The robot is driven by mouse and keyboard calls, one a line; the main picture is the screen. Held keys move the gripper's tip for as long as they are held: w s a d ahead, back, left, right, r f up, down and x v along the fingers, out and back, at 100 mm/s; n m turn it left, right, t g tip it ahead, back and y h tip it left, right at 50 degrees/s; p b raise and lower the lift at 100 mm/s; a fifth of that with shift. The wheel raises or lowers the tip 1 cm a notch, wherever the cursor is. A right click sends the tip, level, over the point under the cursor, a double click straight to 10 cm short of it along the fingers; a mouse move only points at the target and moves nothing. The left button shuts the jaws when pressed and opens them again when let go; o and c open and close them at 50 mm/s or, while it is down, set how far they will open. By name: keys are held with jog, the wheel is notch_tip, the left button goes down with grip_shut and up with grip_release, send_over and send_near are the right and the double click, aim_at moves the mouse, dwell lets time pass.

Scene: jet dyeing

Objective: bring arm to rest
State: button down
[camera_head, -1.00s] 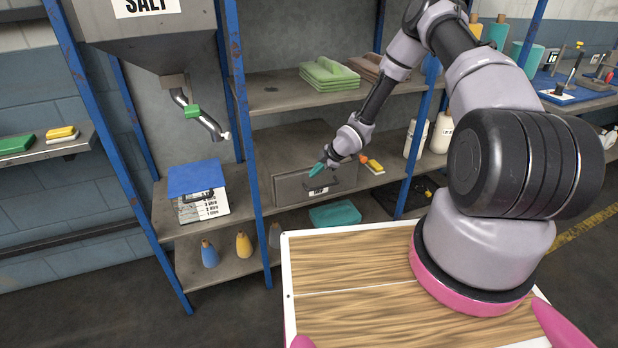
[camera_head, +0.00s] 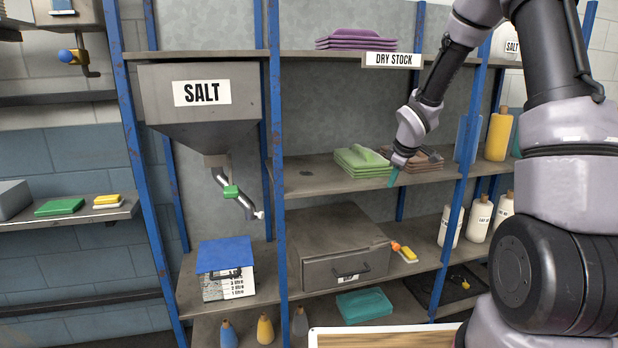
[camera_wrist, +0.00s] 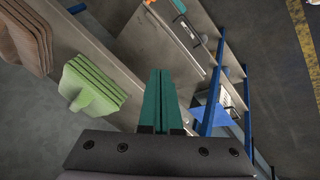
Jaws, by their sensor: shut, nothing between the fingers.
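My gripper (camera_head: 393,176) is at the end of my arm, in front of the middle shelf, just right of the folded green cloths. Its teal fingers are shut together and hold nothing. In the wrist view the shut fingers (camera_wrist: 160,100) point over the shelf edge. The stack of green cloths (camera_wrist: 92,90) lies to their left there, and the metal drawer box is above them. I cannot tell the exact gap between the fingertips and the shelf.
Blue posts carry the shelf rack. A metal drawer box (camera_head: 330,262) stands below my gripper. A salt hopper (camera_head: 200,105) with a spout hangs at left above a blue-lidded box (camera_head: 226,256). White bottles (camera_head: 478,218) stand at right. Brown cloths (camera_head: 425,160) lie behind the gripper.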

jog(key=s+d+r+m+h, duration=0.1)
jog(key=s+d+r+m, duration=0.1)
jog(key=s+r+m, duration=0.95)
jog(key=s+a+r+m+y, duration=0.1)
jog(key=s+r+m, duration=0.1)
jog(key=s+r, duration=0.4)
jog(key=s+a+r+m+t+y, duration=0.1)
jog(key=s+r, duration=0.6)
jog(key=s, duration=0.7)
jog(key=shift+s+a+m+y, duration=0.3)
jog(key=shift+a+m, duration=0.15)
jog(key=shift+a, duration=0.05)
jog(key=shift+w, duration=0.1)
